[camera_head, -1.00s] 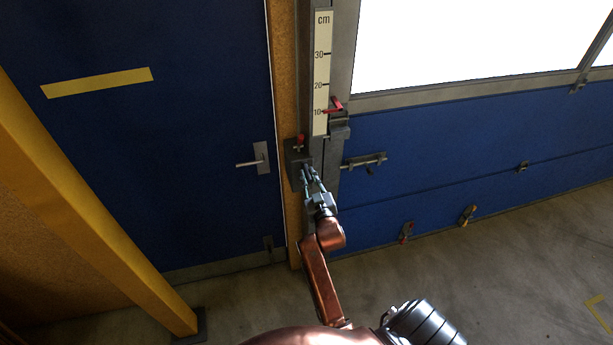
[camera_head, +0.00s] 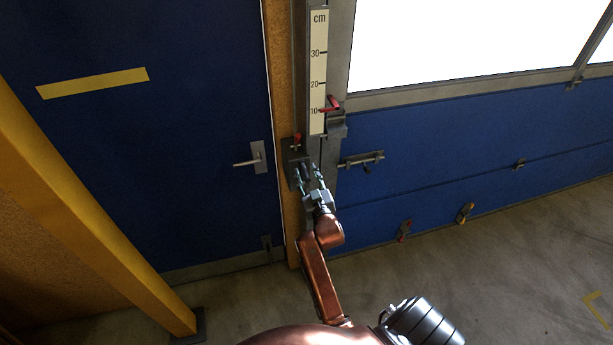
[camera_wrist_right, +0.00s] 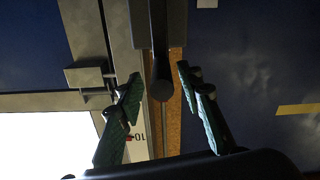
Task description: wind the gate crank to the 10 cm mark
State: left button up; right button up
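The gate crank's dark housing (camera_head: 293,165) is on the post between the blue door and the gate, with a small red part (camera_head: 297,138) on top. Its dark handle (camera_wrist_right: 160,50) points toward the right wrist camera. My right gripper (camera_head: 309,176) is at the crank. In the right wrist view its fingers (camera_wrist_right: 159,76) stand apart on both sides of the handle, with a gap on each side. The cm scale (camera_head: 318,70) is above the crank. The red pointer (camera_head: 331,106) is at about the 10 mark. My left gripper is not in view.
The blue gate (camera_head: 440,145) is to the right, with a bolt latch (camera_head: 362,160). The blue door (camera_head: 150,150) with a lever handle (camera_head: 257,158) is to the left. A yellow post (camera_head: 90,220) leans across the left. The concrete floor in front is clear.

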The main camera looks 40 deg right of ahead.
notch_tip(320, 180, up, 9)
jog(key=shift+f, duration=0.1)
jog(key=shift+f, duration=0.1)
dwell(0.6)
